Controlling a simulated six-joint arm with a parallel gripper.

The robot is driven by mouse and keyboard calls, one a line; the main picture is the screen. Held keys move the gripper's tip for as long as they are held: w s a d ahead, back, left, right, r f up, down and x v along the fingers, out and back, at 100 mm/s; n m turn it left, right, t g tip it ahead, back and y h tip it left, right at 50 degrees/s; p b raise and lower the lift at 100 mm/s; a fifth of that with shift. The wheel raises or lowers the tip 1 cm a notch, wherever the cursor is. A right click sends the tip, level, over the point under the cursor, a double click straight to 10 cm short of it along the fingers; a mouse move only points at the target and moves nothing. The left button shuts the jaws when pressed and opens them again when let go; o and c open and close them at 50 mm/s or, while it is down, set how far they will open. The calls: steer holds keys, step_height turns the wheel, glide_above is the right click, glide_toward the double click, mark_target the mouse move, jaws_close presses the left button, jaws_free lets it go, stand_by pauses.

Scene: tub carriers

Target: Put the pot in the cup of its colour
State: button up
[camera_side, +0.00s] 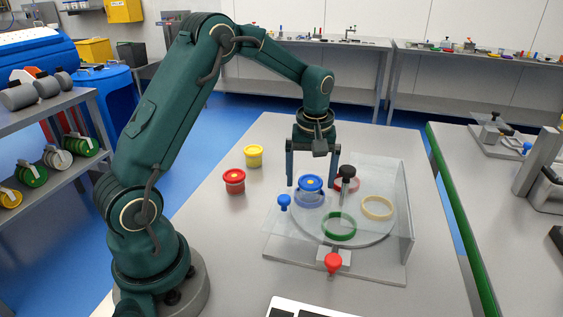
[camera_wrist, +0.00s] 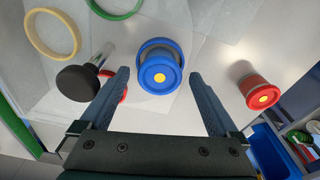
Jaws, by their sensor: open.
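The blue pot (camera_side: 311,183), with a yellow dot on its lid, stands upright in the blue cup (camera_side: 308,199) on the round plate (camera_side: 362,235). The wrist view also shows the blue pot (camera_wrist: 160,73) with the blue cup's rim around its base. My gripper (camera_side: 311,184) is open and points down, one finger on each side of the blue pot, with gaps between. The red cup (camera_side: 346,185), green cup (camera_side: 339,226) and cream-yellow cup (camera_side: 377,207) look empty. The red pot (camera_side: 234,181) and yellow pot (camera_side: 253,156) stand on the table, left of the carrier.
A black-topped post (camera_side: 347,172) rises beside my gripper. A clear panel (camera_side: 392,185) stands on the carrier's right side. A blue knob (camera_side: 284,201) and a red knob (camera_side: 333,263) sit at its edges. The table is clear around the loose pots.

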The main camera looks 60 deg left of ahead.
mark_target(310, 184)
step_height(310, 184, up, 10)
steer(key=s+d+r+m+t, duration=0.2)
steer(key=s+d+r+m, duration=0.25)
steer(key=s+d, duration=0.3)
steer(key=s+d+f+m+t+h, duration=0.1)
steer(key=s+d+f+m, duration=0.3)
steer(key=s, duration=0.6)
steer(key=m+t, duration=0.1)
steer(key=m, duration=0.1)
steer(key=shift+m+t, duration=0.35)
steer(key=shift+t, duration=0.05)
steer(key=shift+s+a, duration=0.1)
